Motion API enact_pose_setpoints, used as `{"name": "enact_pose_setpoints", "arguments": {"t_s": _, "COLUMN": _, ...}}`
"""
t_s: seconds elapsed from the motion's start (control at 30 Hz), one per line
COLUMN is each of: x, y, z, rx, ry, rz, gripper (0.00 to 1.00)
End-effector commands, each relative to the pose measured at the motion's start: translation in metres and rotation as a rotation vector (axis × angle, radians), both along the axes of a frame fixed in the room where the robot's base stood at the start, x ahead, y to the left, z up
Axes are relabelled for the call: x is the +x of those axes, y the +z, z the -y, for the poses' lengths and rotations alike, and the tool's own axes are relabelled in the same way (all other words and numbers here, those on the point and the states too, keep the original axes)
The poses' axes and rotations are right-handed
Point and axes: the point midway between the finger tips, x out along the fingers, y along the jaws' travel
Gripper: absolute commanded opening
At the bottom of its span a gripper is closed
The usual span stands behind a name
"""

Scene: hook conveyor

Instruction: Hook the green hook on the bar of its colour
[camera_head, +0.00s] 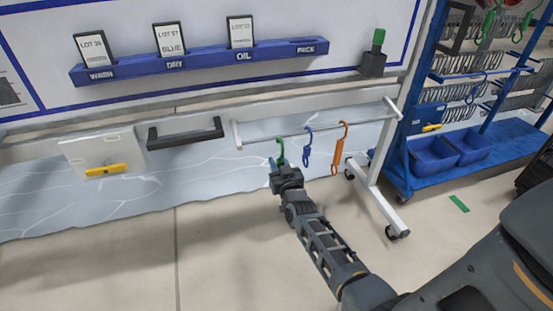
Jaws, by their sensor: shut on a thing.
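A green hook (281,149) stands upright at the left part of a grey rail (325,129). Its curved top is at the rail; I cannot tell whether it still hangs on it or is just in front. My gripper (280,165) is shut on the lower part of this hook, which the jaws hide. A blue hook (307,147) and an orange hook (339,152) hang from the same rail, to the right of my gripper. I cannot make out a green bar in this view.
A blue rack (404,150) with wire shelves, more hooks and blue bins (433,155) stands at the right. A white stand leg on casters (383,205) supports the rail. A black handle (185,133) and yellow latch (105,170) are left. The floor at lower left is clear.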

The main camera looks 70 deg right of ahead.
Motion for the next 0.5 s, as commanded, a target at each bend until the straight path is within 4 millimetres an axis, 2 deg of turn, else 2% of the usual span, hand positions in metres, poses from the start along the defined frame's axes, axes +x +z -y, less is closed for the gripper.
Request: {"name": "enact_pose_setpoints", "arguments": {"t_s": 0.5, "x": -0.021, "y": 0.001, "z": -0.026, "rx": 0.0, "ry": 0.001, "rz": 0.0, "gripper": 0.0}}
